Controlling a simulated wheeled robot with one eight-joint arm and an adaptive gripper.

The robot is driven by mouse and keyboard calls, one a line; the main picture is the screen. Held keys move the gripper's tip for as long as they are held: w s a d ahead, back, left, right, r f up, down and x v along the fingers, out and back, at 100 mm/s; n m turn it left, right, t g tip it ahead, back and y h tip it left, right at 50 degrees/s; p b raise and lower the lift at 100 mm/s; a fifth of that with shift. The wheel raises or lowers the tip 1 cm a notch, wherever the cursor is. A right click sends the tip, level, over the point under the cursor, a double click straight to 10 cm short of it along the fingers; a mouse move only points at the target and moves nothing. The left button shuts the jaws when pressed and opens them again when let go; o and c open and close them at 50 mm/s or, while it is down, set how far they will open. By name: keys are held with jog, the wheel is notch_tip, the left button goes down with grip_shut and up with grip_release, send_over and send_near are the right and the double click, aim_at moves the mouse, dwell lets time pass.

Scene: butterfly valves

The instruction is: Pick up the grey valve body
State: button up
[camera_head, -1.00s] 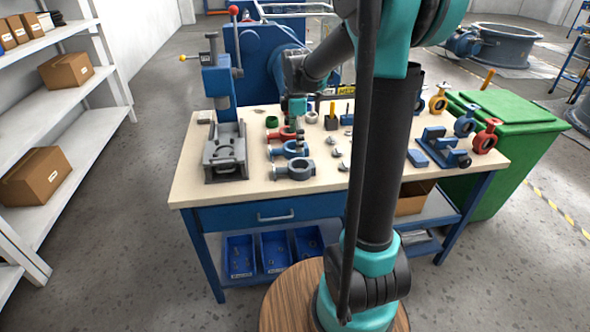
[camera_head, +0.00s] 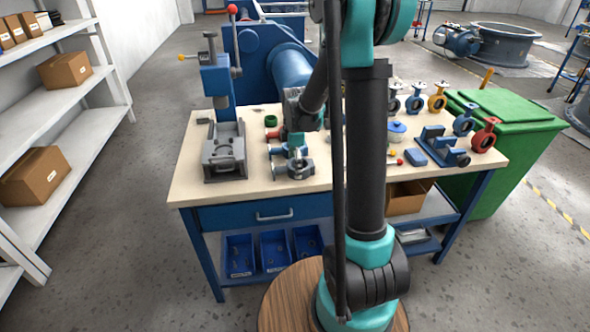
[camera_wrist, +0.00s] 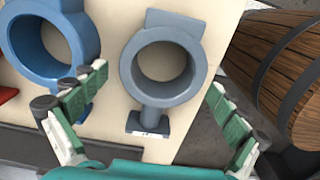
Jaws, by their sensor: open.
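The grey valve body (camera_wrist: 161,96) lies on the workbench in the middle of the wrist view, its round opening facing up and its flanged stem pointing toward my gripper. In the head view the grey valve body (camera_head: 299,170) is at the bench's front, partly hidden by my gripper (camera_head: 297,152). In the wrist view my gripper (camera_wrist: 158,84) is open, one finger on each side of the grey ring. The left fingertip lies between the grey ring and the blue valve body (camera_wrist: 22,38). I see no contact with the grey body.
The blue valve body is close on the left, with a red part (camera_wrist: 8,94) at the picture's edge. A grey and blue press (camera_head: 222,150) stands left on the workbench (camera_head: 190,185). A blue fixture (camera_head: 440,148) and coloured valves stand right. The bench's front edge is near.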

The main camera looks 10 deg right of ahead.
jog(key=c, duration=1.8)
jog(key=shift+o, duration=0.2)
jog(key=shift+r, duration=0.1)
